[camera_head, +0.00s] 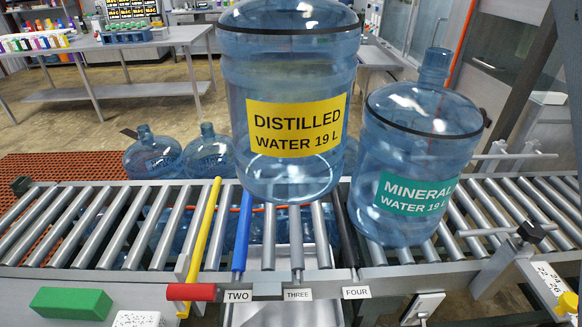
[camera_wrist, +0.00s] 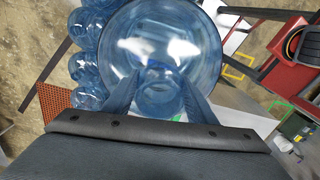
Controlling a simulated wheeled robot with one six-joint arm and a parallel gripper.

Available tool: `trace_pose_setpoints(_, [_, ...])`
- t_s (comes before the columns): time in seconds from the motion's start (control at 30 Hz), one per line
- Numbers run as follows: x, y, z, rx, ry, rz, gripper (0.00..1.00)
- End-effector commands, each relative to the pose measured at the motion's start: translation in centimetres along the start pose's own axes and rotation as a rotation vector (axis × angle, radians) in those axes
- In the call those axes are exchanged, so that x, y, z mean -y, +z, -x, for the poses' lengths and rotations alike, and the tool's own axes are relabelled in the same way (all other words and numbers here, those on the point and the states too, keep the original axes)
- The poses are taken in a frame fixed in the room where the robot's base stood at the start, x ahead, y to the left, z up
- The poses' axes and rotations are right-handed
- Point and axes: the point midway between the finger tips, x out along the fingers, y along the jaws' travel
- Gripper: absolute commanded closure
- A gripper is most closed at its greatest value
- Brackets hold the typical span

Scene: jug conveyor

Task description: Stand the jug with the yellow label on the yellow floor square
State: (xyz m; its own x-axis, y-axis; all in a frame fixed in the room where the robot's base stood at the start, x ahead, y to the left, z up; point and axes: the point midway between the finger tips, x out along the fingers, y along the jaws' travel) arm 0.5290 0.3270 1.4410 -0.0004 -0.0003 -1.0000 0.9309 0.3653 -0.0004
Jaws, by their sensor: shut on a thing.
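The jug with the yellow "DISTILLED WATER 19 L" label (camera_head: 295,128) is blue, clear and upright in the head view. Its base appears raised above the conveyor rollers, and its top is cut off by the picture edge. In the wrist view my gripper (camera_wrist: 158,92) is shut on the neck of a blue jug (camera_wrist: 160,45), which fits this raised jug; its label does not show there. My gripper is out of the head view. A yellow floor outline (camera_wrist: 238,67) shows at the right of the wrist view, clear of the jug.
A jug with a teal "MINERAL WATER" label (camera_head: 412,192) stands on the roller conveyor (camera_head: 100,225), close right of the raised jug. Several blue jugs (camera_head: 153,155) stand behind the conveyor. A green floor outline (camera_wrist: 281,109) and a red machine (camera_wrist: 290,55) are at the right.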

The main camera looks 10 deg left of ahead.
Motion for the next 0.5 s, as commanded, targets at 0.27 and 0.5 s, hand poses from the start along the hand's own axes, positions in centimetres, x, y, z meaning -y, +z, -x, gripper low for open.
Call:
trace_pose_setpoints(0.27, [0.1, 0.1, -1.4, 0.0, 0.0, -0.001, 1.0])
trace_pose_setpoints(0.5, [0.2, 0.2, -6.2, 0.001, -0.002, -0.003, 1.0])
